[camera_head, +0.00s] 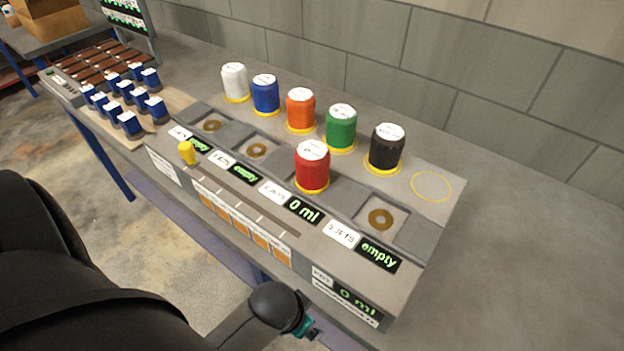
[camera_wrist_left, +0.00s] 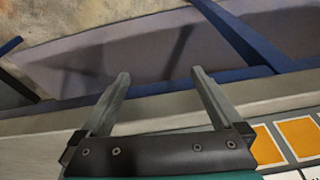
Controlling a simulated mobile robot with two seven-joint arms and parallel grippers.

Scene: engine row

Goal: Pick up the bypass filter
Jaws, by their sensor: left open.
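Several canisters with white tops stand on the grey bench unit: white (camera_head: 235,82), blue (camera_head: 265,94), orange (camera_head: 300,110), green (camera_head: 341,127) and black (camera_head: 387,147) in a back row on yellow rings. A red canister (camera_head: 312,165) stands in the front row, in a station with a "0 ml" display. The labels are too small to tell which is the bypass filter. My left gripper (camera_wrist_left: 160,74) is open and empty in the left wrist view, over the bench's front edge. In the head view its wrist is at the bottom, its fingers hard to see. My right gripper is not in view.
An empty yellow ring (camera_head: 431,186) lies right of the black canister. A yellow knob (camera_head: 187,152) stands on the front slider strip. Several small blue-sided items (camera_head: 128,123) stand at the left, beside a brown-celled tray (camera_head: 100,66). A block wall is behind; the bench's right is clear.

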